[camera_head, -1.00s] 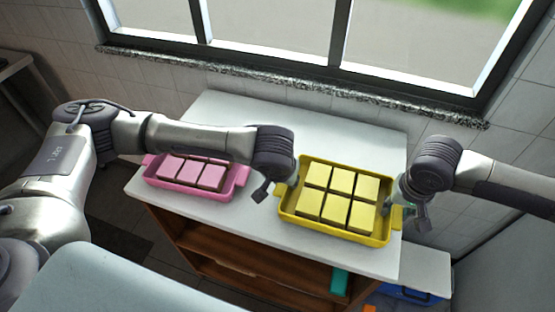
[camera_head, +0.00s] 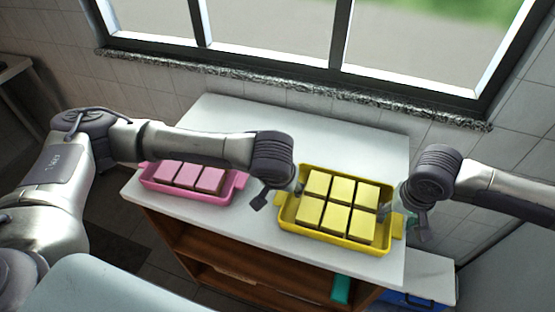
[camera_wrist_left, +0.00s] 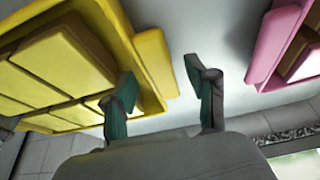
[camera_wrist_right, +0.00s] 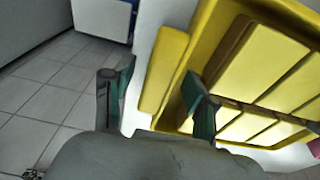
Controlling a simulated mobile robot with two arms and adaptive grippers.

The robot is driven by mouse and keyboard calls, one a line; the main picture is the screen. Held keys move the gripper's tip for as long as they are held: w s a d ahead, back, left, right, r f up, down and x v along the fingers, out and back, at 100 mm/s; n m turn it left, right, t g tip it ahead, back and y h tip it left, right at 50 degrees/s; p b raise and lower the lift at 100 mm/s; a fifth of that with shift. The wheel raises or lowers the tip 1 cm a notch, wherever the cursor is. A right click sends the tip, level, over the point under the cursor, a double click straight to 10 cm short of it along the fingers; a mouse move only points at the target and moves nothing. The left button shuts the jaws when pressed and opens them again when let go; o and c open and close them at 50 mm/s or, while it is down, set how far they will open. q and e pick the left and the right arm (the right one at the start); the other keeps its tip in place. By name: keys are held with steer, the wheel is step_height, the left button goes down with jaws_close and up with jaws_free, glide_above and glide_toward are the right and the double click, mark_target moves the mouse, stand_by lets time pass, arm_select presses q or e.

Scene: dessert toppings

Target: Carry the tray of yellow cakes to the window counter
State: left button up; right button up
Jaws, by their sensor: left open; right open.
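The yellow tray (camera_head: 330,240) holds several square yellow cakes (camera_head: 343,190) and rests on a white counter top (camera_head: 345,135) below the window. My left gripper (camera_head: 277,194) is open at the tray's left end. In the left wrist view its fingers (camera_wrist_left: 165,98) stand on either side of the yellow end handle (camera_wrist_left: 157,62), apart from it. My right gripper (camera_head: 403,214) is open at the right end. In the right wrist view its fingers (camera_wrist_right: 156,98) stand either side of that handle (camera_wrist_right: 163,70). Neither holds anything.
A pink tray (camera_head: 185,196) with pink cakes (camera_head: 192,177) stands to the left, partly behind my left arm. The counter is clear behind the trays. A granite sill (camera_head: 290,88) runs under the window. A wooden shelf (camera_head: 230,257) is below the counter top.

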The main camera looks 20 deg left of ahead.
steer(key=shift+r, duration=0.2)
arm_select(q)
steer(key=v, duration=1)
steer(key=shift+s+r, duration=0.25)
steer(key=shift+r, duration=0.05)
arm_select(e)
step_height(320, 180, up, 12)
steer(key=s, duration=0.1)
steer(key=shift+s+f, duration=0.25)
steer(key=shift+s, duration=0.15)
